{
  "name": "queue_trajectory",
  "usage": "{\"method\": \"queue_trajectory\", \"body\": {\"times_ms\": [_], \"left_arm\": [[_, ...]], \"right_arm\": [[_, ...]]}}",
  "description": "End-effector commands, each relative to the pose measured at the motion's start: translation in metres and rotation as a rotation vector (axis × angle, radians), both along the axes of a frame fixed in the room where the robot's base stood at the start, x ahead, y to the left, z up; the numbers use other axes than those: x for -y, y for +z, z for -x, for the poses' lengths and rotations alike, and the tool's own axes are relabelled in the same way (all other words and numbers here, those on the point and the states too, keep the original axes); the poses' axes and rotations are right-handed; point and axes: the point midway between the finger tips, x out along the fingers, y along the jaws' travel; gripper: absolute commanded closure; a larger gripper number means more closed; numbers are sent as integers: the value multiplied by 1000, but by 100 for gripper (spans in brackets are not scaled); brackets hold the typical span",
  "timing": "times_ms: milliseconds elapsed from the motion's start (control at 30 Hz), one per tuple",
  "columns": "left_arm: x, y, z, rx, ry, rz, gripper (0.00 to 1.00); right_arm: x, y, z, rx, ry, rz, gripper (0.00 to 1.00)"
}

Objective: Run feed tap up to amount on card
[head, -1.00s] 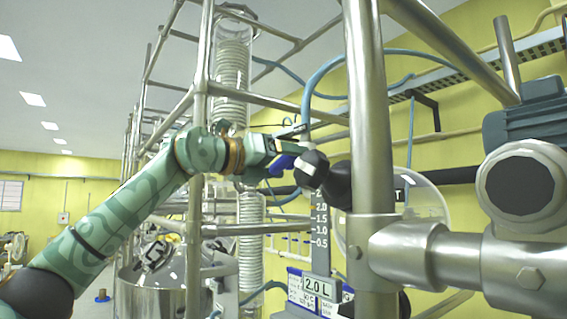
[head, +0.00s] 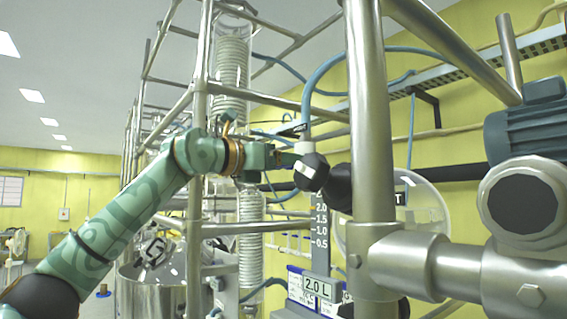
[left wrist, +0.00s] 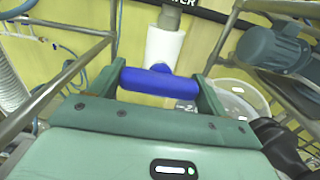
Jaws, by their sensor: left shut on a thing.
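The feed tap has a white body (left wrist: 165,48) and a blue bar handle (left wrist: 158,82), clear in the left wrist view. My left gripper (left wrist: 155,85) is shut on the handle, one finger at each end. The bar lies nearly level across that picture. In the head view my left gripper (head: 287,157) is at the tap, and the handle is mostly hidden. Below the tap stands a grey scale (head: 320,225) marked 0.5 to 2.0 and above. The card (head: 317,287) reads 2.0 L. I cannot make out a liquid level. My right gripper is not in view.
A thick steel post (head: 369,120) and horizontal pipe (head: 455,262) stand close on the right. A dark rounded part (head: 311,173) sits beside the tap. A clear round glass vessel (head: 425,215) is behind the post. A steel frame (head: 199,110) and coiled glass column (head: 231,75) stand left.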

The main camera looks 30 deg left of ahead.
Motion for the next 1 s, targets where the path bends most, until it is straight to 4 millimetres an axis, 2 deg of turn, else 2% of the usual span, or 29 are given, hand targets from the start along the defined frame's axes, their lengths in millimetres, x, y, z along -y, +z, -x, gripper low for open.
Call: {"method": "queue_trajectory", "body": {"times_ms": [167, 200, 233, 267, 533, 667, 767, 1000], "left_arm": [[0, 0, 0, 3, 1, -4, 46], [0, 0, 0, 3, 1, -4, 13], [0, 0, 0, 3, 1, -4, 4], [0, 0, 0, 2, 1, -3, 2], [0, 0, 1, 2, 0, -1, 2], [-5, -1, 11, 3, 1, -1, 2], [-13, -3, 29, 5, 2, 0, 2], [-38, -3, 90, 6, 3, -1, 2]], "right_arm": [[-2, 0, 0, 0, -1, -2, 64], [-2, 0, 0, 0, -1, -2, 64], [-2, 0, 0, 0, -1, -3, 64], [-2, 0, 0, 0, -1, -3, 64], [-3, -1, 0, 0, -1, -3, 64], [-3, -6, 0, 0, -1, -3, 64], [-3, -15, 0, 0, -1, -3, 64], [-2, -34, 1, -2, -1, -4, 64]]}}
